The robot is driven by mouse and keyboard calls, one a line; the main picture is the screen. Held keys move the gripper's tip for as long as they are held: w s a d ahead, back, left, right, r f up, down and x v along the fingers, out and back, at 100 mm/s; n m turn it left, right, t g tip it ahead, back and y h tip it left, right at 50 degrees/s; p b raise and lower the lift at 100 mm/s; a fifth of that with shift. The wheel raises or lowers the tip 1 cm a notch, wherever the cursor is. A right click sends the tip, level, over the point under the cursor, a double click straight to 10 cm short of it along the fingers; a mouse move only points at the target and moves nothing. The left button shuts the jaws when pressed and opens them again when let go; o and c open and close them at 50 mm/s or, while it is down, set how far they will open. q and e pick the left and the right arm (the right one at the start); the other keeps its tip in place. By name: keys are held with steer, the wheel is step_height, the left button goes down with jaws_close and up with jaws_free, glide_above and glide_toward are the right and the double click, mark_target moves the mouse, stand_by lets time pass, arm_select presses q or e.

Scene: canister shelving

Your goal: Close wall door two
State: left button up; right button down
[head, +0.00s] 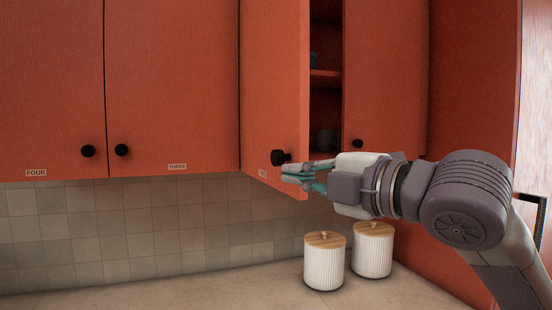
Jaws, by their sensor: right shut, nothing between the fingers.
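An orange wall door (274,80) stands partly open, swung out from the cabinet, with a black knob (279,157) near its lower free edge. Its small label (262,173) is too angled to read clearly; it hangs beside the door labelled THREE. My right gripper (290,173) is shut and empty, its fingertips at the door's lower free edge just right of the knob. I cannot tell whether they touch the door. My left gripper is not in view.
Dark items (326,140) stand on shelves inside the open cabinet. Doors FOUR (50,80) and THREE (172,80) and the door on the right (384,80) look shut. Two white ribbed canisters (324,265) (372,252) with wooden lids stand on the counter below.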

mark_target(275, 159)
steer(key=w+a+p, duration=0.1)
steer(key=w, duration=0.1)
steer(key=w+a+r+p, duration=0.1)
steer(key=w+p, duration=0.1)
steer(key=w, duration=0.1)
steer(key=w+a+p, duration=0.1)
steer(key=w+p, duration=0.1)
steer(key=w, duration=0.1)
steer(key=shift+w+a+r, duration=0.2)
steer(key=shift+a, duration=0.15)
steer(key=shift+d+p, duration=0.3)
steer(key=shift+d, duration=0.2)
steer(key=shift+w+a+f, duration=0.1)
steer(key=shift+a, duration=0.15)
